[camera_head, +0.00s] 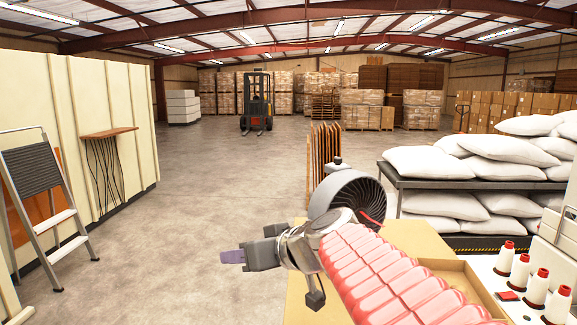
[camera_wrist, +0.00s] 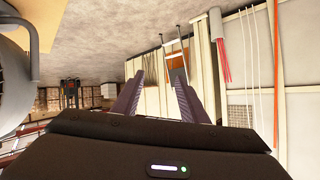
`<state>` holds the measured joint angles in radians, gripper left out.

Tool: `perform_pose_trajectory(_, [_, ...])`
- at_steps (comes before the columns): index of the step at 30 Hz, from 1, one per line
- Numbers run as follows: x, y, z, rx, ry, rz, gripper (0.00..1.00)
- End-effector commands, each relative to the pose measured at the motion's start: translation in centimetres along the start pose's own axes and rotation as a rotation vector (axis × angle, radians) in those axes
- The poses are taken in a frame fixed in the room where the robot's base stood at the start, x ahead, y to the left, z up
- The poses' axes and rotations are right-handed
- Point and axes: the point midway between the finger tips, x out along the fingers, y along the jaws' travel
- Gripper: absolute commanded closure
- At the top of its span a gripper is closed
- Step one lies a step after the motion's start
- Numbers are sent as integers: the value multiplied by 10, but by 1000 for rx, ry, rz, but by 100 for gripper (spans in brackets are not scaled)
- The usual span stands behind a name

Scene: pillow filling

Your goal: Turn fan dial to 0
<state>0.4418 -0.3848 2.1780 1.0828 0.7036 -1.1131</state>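A grey round fan (camera_head: 349,192) stands just behind my arm in the head view. Its dial cannot be made out, and part of its body is hidden by my arm. My gripper (camera_head: 232,256) reaches out to the left of the fan, apart from it, with its purple fingers pointing left. In the wrist view the two fingers of my gripper (camera_wrist: 160,92) are spread with nothing between them. A rounded grey part of the fan (camera_wrist: 12,95) shows at the left edge of that view.
A tan table (camera_head: 300,300) lies under my arm. White-and-red thread cones (camera_head: 537,288) stand at the right. A rack of white pillows (camera_head: 425,163) is behind them. A stepladder (camera_head: 45,200) leans by the left wall. A forklift (camera_head: 257,105) is far back.

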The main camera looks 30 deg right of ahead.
Motion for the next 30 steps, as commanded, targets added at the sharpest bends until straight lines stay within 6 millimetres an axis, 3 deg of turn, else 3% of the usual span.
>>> perform_pose_trajectory(3, [-2, 44, -38, -4, 113, 54, 60])
perform_pose_trajectory(9, [-19, 127, -94, -26, 294, 187, 60])
perform_pose_trajectory(12, [-35, 173, -116, -36, 373, 274, 60])
perform_pose_trajectory(18, [-75, 259, -142, -54, 487, 455, 60])
perform_pose_trajectory(21, [-90, 285, -147, -59, 516, 514, 60])
perform_pose_trajectory(24, [-97, 297, -149, -62, 529, 543, 60])
perform_pose_trajectory(30, [-98, 300, -150, -63, 532, 550, 60])
